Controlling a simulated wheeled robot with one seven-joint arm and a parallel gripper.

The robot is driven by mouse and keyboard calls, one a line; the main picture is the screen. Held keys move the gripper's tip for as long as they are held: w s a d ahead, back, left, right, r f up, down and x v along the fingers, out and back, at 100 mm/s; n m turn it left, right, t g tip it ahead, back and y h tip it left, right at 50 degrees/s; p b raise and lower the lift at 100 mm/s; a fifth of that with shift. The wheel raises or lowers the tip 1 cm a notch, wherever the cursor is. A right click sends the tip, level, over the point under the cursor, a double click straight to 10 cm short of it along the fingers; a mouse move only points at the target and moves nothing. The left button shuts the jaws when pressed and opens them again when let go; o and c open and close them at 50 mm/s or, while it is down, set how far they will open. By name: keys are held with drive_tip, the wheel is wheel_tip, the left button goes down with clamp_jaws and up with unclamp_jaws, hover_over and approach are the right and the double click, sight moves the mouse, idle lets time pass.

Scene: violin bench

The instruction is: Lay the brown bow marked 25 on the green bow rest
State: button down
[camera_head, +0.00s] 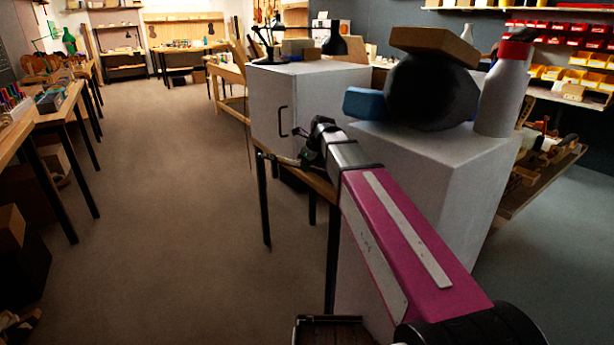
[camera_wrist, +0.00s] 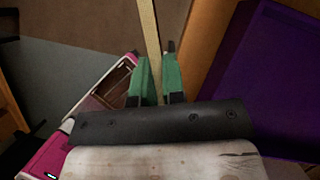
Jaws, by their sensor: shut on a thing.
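My gripper (camera_wrist: 157,58) shows in the wrist view with its two green fingers shut on a long, thin tan-brown stick, which looks like the bow (camera_wrist: 149,25). The stick runs from between the fingers out past the top of the picture. No number can be read on it, and its far end is out of view. In the head view my gripper (camera_head: 304,158) is small and dark at the end of my pink arm, in front of the white cabinet. I cannot pick out the green bow rest in either view.
A white cabinet (camera_head: 285,105) stands beyond my gripper. Benches line the left. The floor (camera_head: 165,180) between is open. A purple surface (camera_wrist: 270,75) lies right in the wrist view.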

drive_tip(key=shift+f, duration=2.45)
drive_tip(key=c, duration=1.2)
unclamp_jaws()
drive_tip(key=shift+w+r, duration=0.1)
drive_tip(key=shift+w, duration=0.05)
